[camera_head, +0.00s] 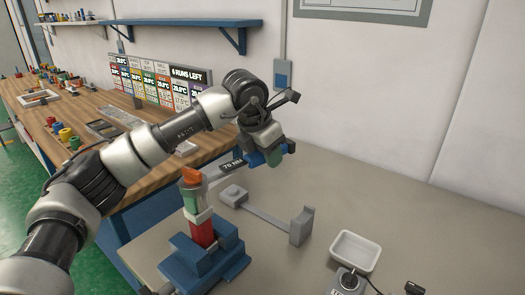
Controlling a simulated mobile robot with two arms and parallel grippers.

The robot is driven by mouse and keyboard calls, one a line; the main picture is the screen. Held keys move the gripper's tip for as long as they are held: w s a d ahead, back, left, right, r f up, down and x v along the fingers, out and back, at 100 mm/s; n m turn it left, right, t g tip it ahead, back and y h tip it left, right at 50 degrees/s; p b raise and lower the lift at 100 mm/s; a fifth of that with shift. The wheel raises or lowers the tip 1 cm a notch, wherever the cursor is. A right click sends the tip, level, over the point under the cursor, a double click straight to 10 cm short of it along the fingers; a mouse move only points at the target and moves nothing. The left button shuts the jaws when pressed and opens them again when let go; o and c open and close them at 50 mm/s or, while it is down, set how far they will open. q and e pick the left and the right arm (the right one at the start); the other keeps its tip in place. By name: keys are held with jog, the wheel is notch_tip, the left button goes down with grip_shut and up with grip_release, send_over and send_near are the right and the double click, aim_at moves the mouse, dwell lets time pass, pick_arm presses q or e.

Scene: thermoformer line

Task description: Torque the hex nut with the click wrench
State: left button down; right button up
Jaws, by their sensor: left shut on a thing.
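My left gripper (268,152) is shut on the blue handle of the click wrench (232,165), which carries a dark "70 Nm" label. The wrench lies nearly level and reaches left from the gripper. Its far end meets an orange piece (190,176) at the top of an upright stack. Below that are green, white and red parts (203,232), held in a blue fixture (215,262) on the grey table. I cannot make out the hex nut; the wrench's head end and the orange piece may cover it. My right gripper is not in view.
A grey two-post rest (265,218) stands empty right of the fixture. A white tray (355,251) and a small metal device (347,283) are at the front right. A wooden bench (110,150) with coloured parts runs along the left.

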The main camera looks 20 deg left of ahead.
pick_arm(q)
jog(key=shift+s+d, duration=0.1)
jog(key=shift+d, duration=0.15)
jog(key=shift+m, duration=0.3)
jog(key=shift+s+d+m+g+h, duration=0.3)
jog(key=shift+s+d+m, duration=0.65)
jog(key=shift+d, duration=0.25)
jog(key=shift+s, duration=0.1)
jog(key=shift+s+d+m+b, duration=0.3)
jog(key=shift+s+d+m, duration=0.75)
jog(key=shift+s, duration=0.1)
jog(key=shift+g, duration=0.3)
jog(key=shift+s+d+m+h, duration=0.2)
jog(key=shift+s+d+m, duration=0.25)
jog(key=shift+s, duration=0.25)
jog(key=shift+s+d+m+h, duration=0.2)
jog(key=shift+s+d+m, duration=0.1)
jog(key=shift+s+m, duration=0.3)
jog(key=shift+s+g+b, duration=0.1)
jog(key=shift+g+b, duration=0.2)
jog(key=shift+s+d+m+g+b, duration=0.15)
jog(key=shift+s+d+m, duration=0.15)
jog(key=shift+s+m, duration=0.3)
jog(key=shift+s+d+m+g+b, duration=0.15)
jog(key=shift+s+d+m, duration=0.15)
jog(key=shift+s, duration=0.5)
